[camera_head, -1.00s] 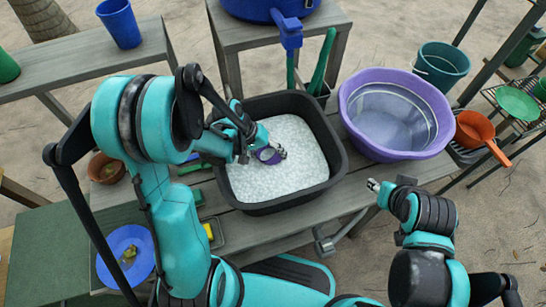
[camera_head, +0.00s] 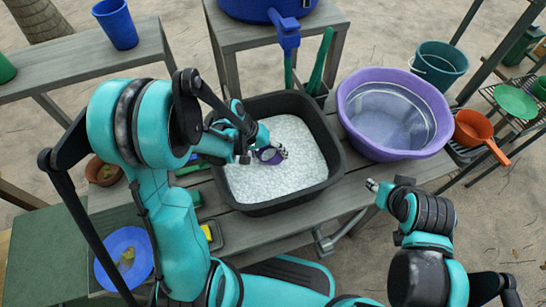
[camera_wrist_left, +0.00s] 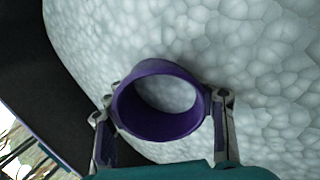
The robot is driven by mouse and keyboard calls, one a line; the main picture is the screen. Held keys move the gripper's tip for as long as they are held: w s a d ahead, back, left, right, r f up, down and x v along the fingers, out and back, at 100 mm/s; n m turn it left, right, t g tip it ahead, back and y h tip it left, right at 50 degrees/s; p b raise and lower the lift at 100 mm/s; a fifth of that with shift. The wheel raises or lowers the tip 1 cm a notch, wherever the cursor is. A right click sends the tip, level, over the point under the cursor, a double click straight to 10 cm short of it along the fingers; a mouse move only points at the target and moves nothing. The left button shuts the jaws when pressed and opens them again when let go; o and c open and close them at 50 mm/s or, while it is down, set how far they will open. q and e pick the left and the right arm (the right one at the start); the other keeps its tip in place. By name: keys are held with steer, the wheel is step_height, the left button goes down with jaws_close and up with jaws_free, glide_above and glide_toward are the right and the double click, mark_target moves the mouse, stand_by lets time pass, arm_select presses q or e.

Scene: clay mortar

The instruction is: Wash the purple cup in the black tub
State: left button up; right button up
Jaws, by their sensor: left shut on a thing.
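The black tub (camera_head: 335,165) stands on the grey bench and is filled with white foam (camera_head: 292,165). The purple cup (camera_head: 268,155) is at the foam's surface inside the tub, toward its left side. My left gripper (camera_head: 262,153) is shut on the purple cup. In the left wrist view the cup (camera_wrist_left: 190,128) shows its open mouth to the camera, with a finger of the left gripper (camera_wrist_left: 162,118) on each side. How deep the cup sits in the foam is hidden. My right gripper (camera_head: 373,185) is empty in front of the bench, clear of the tub; its jaws are too small to judge.
A purple basin (camera_head: 440,135) of water stands right of the tub. An orange pot (camera_head: 473,128) and a teal bucket (camera_head: 440,62) are beyond it. A blue cup (camera_head: 117,25) stands on the back left bench. A blue plate (camera_head: 112,272) lies at front left.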

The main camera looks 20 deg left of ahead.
arm_select(q)
steer(key=shift+s+a, duration=0.15)
steer(key=shift+a, duration=0.4)
steer(key=shift+s+a, duration=0.15)
steer(key=shift+a, duration=0.35)
steer(key=shift+w+d, duration=0.2)
steer(key=shift+d, duration=0.45)
steer(key=shift+w+d, duration=0.15)
steer(key=shift+d, duration=0.45)
steer(key=shift+s+a, duration=0.2)
steer(key=shift+a, duration=0.45)
steer(key=shift+s+a, duration=0.15)
steer(key=shift+a, duration=0.45)
steer(key=shift+w+d+b, duration=0.2)
steer(key=shift+d+b, duration=0.15)
steer(key=shift+d, duration=0.3)
step_height(320, 180, up, 20)
steer(key=p, duration=1.5)
steer(key=shift+f, duration=0.25)
